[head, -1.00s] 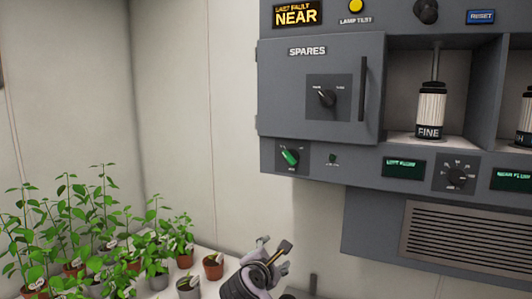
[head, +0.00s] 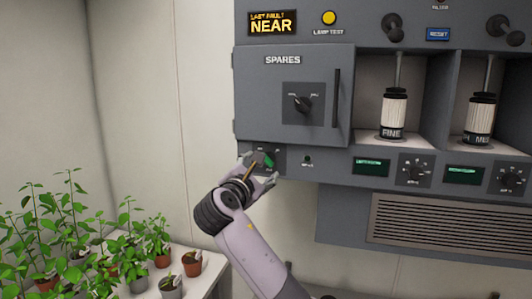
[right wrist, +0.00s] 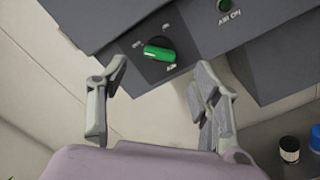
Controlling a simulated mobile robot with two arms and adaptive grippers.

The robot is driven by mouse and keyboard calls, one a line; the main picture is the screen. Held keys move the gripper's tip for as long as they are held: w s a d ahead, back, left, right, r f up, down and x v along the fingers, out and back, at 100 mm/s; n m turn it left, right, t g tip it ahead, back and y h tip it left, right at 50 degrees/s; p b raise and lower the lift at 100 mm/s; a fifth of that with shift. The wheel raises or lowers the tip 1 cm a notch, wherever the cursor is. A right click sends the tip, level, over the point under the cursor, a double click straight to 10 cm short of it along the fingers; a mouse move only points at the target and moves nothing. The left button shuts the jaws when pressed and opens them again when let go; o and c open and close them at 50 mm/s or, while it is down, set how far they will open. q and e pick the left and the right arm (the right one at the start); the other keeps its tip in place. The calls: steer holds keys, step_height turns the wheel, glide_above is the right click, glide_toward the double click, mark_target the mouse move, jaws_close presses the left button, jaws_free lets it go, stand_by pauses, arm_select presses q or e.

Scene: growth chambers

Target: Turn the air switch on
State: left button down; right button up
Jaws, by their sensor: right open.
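The air switch is a green rotary knob (head: 268,159) on a dark plate at the lower left of the grey cabinet. It also shows in the right wrist view (right wrist: 160,53), its green handle lying slightly tilted; the small marks around it are too blurred to read. My right gripper (head: 259,169) is open in front of the knob and partly covers its plate in the head view. In the right wrist view its fingers (right wrist: 162,70) stand apart on either side below the knob, with nothing between them. A small dark green lamp (right wrist: 224,5) labelled AIR ON sits beside the switch. My left gripper is not in view.
The SPARES door (head: 265,100) has its own black knob (head: 303,103) and a handle. Filter bays with a FINE cartridge (head: 394,115) and dials are to the right. A white bench with potted plants (head: 110,250) stands at lower left. A vent grille (head: 440,222) is below.

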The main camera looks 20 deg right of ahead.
mark_target(267, 161)
steer(key=p+x, duration=0.2)
steer(key=x, duration=0.4)
steer(key=shift+d, duration=0.15)
steer(key=shift+w+d, duration=0.25)
steer(key=shift+w, duration=0.15)
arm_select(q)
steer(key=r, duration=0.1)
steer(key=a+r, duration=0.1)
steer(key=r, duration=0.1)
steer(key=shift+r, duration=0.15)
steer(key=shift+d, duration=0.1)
arm_select(e)
steer(key=shift+c, duration=0.4)
steer(key=shift+c, duration=0.6)
steer(key=shift+f, duration=0.1)
steer(key=c, duration=1)
